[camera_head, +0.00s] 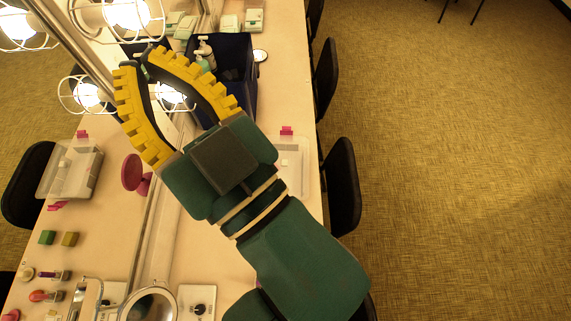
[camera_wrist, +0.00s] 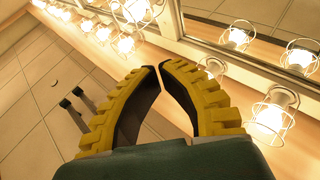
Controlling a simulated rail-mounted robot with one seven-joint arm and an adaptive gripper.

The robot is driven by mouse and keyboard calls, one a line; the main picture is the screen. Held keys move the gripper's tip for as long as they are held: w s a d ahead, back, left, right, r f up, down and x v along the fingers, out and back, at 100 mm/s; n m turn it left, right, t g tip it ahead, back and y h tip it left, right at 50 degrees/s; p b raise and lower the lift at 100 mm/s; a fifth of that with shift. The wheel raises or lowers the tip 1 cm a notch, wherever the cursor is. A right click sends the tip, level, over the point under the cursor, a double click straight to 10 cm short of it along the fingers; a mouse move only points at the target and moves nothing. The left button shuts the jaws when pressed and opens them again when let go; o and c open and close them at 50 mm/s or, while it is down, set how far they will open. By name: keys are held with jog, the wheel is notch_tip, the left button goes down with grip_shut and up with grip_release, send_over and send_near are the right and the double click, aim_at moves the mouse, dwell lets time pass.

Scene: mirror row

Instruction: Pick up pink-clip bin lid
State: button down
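A clear bin with a pale lid (camera_head: 292,165) stands on the counter, partly hidden behind my gripper's body. One pink clip (camera_head: 286,131) shows at its far edge. Another clear bin with pink clips (camera_head: 72,168) shows at the left, seemingly a reflection in the mirror. My gripper (camera_head: 139,63) is raised over the counter near the mirror, its yellow fingers pointing up and left, away from the bin. The fingertips nearly meet, with nothing between them; the same shows in the wrist view (camera_wrist: 157,68). The bin is not seen in the wrist view.
A dark blue caddy (camera_head: 247,75) with bottles stands behind my gripper. Caged bulbs (camera_head: 128,14) line the mirror; more show in the wrist view (camera_wrist: 270,117). A round mirror (camera_head: 150,304) stands at the near end. Black chairs (camera_head: 341,185) line the counter's right edge; open carpet lies beyond.

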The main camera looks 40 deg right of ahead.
dwell(0.4)
jog(key=c, duration=0.7)
grip_release()
jog(key=shift+c, duration=0.2)
